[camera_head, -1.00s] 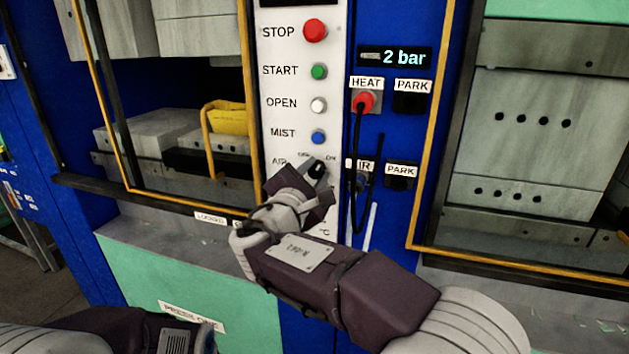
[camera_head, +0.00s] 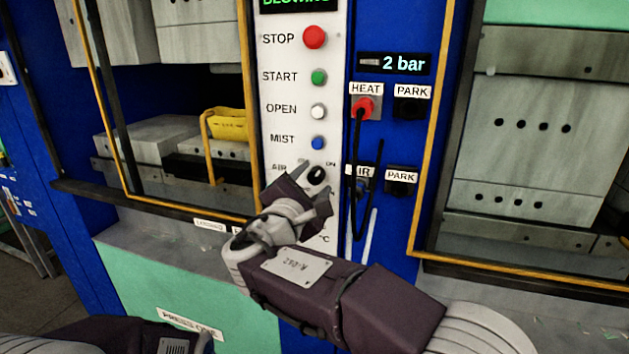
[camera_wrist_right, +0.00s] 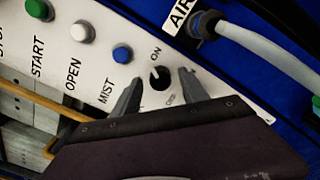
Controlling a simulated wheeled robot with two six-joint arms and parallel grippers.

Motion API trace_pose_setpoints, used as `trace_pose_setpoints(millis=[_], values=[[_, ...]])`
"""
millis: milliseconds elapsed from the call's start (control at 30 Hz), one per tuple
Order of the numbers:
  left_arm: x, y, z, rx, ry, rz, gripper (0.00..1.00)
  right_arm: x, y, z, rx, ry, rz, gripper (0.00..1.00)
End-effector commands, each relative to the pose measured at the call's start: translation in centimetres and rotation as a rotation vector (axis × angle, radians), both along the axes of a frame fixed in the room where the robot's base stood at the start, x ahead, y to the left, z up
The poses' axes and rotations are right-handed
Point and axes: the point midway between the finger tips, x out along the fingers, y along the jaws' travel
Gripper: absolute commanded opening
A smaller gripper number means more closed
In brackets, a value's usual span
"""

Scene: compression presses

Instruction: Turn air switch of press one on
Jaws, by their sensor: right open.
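The air switch (camera_head: 317,175) is a round black knob between OFF and ON labels on the white control panel of press one. In the right wrist view the knob (camera_wrist_right: 160,78) shows a pale mark on its ON side. My right gripper (camera_head: 313,186) is open just in front of the knob, partly covering the panel below it. In the right wrist view its two fingers (camera_wrist_right: 159,80) stand apart on either side of the knob, with gaps showing, and hold nothing. My left gripper is out of view; only part of that arm shows at bottom left.
Above the switch are the blue MIST (camera_head: 318,142), white OPEN (camera_head: 318,110), green START (camera_head: 319,77) and red STOP (camera_head: 314,37) buttons. A green-lit display (camera_head: 300,4) reads BLOWING. The HEAT plug (camera_head: 363,108) and its hanging black cable are close on the right.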

Motion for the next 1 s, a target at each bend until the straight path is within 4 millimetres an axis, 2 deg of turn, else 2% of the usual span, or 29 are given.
trace_pose_setpoints(millis=[200, 333, 500, 700, 767, 867, 933, 1000], values=[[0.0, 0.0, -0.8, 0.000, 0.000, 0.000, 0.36, -4.7, 1.7, -0.1, 0.001, 0.000, 0.006, 0.52], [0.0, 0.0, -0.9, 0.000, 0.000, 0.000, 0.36, -6.6, 2.2, -0.1, 0.001, 0.000, 0.004, 0.52], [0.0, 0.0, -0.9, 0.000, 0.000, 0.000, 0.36, -7.3, 2.4, 0.0, 0.001, 0.000, 0.001, 0.52], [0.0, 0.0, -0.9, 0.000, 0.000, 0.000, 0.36, -7.3, 2.3, 0.0, 0.002, 0.002, -0.001, 0.52], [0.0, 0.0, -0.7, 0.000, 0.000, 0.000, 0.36, -7.0, 1.8, -0.6, 0.011, 0.024, -0.009, 0.52], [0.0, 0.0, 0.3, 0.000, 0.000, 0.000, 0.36, -6.0, -1.2, -4.1, 0.071, 0.147, -0.066, 0.52], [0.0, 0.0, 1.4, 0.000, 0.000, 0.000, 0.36, -5.8, -4.9, -8.6, 0.172, 0.291, -0.145, 0.52], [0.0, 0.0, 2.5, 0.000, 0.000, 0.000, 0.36, -7.0, -9.0, -13.7, 0.325, 0.443, -0.262, 0.52]])
